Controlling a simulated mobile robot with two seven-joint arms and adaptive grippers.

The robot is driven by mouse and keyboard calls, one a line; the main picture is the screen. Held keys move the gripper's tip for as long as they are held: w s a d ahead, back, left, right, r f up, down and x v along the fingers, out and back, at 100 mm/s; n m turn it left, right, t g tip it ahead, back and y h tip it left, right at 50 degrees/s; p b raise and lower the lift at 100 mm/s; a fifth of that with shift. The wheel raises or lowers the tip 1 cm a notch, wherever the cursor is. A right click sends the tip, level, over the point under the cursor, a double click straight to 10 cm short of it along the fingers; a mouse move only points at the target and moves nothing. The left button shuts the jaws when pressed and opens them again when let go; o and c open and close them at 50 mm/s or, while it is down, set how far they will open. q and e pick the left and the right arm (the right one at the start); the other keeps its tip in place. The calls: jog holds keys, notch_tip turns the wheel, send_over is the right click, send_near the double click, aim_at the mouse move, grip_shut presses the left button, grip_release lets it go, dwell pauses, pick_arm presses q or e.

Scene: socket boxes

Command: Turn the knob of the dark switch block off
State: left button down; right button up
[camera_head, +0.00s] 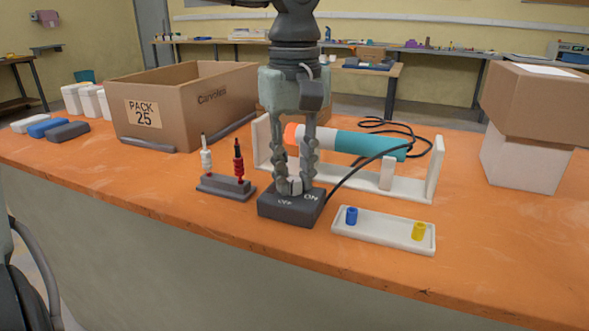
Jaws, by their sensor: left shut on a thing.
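The dark switch block (288,209) sits on the orange table, with "OFF" lettered at its front left and "ON" at its right. Its pale knob (295,187) stands on top. My left gripper (297,184) points straight down over the block, its two fingers on either side of the knob and shut on it. The fingers partly cover the knob, so I cannot tell which way it is turned. My right gripper is not in view.
Behind the block, a white stand (425,184) holds a teal cylinder (355,145) with a black cable. A white tray (385,233) with blue and yellow pegs lies right. A grey holder (226,186) with two screwdriver-like tools stands left. A cardboard box (165,120) is behind.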

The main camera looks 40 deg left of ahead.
aim_at(294, 180)
pick_arm(q)
jog(key=shift+m, duration=0.8)
jog(key=c, duration=1.3)
grip_release()
notch_tip(294, 180, up, 12)
jog(key=shift+r, duration=0.1)
